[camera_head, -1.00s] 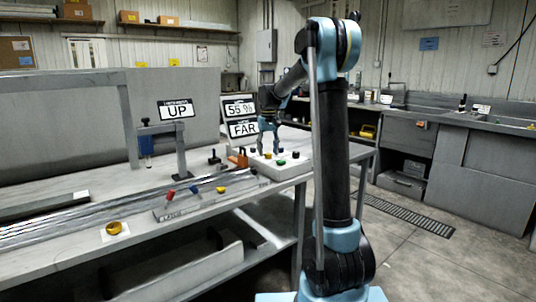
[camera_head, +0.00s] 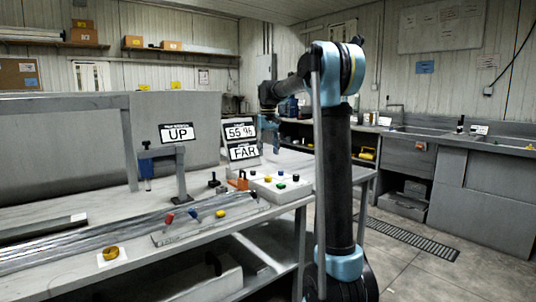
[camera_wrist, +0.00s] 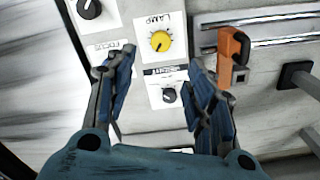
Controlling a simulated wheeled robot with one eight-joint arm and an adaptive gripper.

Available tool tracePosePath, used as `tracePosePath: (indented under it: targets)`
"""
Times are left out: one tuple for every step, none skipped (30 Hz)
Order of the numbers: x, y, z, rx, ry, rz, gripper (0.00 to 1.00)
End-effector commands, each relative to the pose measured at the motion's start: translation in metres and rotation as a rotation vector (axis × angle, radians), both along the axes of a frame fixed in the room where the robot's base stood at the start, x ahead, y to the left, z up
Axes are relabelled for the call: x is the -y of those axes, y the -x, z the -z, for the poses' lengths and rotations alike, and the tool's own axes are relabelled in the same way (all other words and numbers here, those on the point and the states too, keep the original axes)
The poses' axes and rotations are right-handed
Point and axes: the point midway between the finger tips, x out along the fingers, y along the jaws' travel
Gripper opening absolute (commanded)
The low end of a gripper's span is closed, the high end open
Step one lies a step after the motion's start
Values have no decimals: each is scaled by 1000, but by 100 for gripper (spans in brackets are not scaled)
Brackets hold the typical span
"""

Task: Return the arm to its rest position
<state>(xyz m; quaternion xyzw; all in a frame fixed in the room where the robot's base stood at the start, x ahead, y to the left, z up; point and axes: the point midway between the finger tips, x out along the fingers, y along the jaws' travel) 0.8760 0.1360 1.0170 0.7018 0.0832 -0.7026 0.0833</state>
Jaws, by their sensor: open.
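My gripper (camera_head: 272,148) is open and empty, in the air above the white control box (camera_head: 291,194) at the right end of the bench. In the wrist view my gripper (camera_wrist: 160,65) shows two blue and grey fingers spread apart over the control panel. Between and beyond them are a yellow knob (camera_wrist: 160,41) labelled LAMP and a black knob (camera_wrist: 169,95). The fingers appear to touch nothing. My arm rises at the right and bends over toward the bench.
An orange block (camera_head: 238,183) stands beside the box. Signs reading UP (camera_head: 177,133), 55 % and FAR (camera_head: 243,151) stand behind. Open floor lies to the right.

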Motion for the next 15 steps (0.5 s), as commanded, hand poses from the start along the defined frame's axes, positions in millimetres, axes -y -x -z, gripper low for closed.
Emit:
tracePosePath:
  targets:
    - [0, 0, 0, 0, 0, 0, 49]
    - [0, 0, 0, 0, 0, 0, 49]
    - [0, 1, 0, 0, 0, 0, 49]
    - [1, 2, 0, 1, 0, 1, 49]
    - [2, 4, 0, 1, 0, 2, 49]
    - [4, 8, 0, 3, -1, 4, 49]
    - [6, 12, 0, 4, -1, 6, 49]
    - [9, 17, -1, 6, -1, 8, 49]
    - [13, 25, -1, 9, -2, 11, 49]
    - [16, 32, 0, 12, -2, 15, 49]
    - [19, 40, 0, 15, -3, 18, 49]
    - [25, 51, 1, 20, -4, 23, 49]
    - [29, 59, 2, 24, -5, 27, 49]
    - [33, 68, 3, 27, -6, 31, 49]
    - [38, 79, 5, 32, -5, 36, 49]
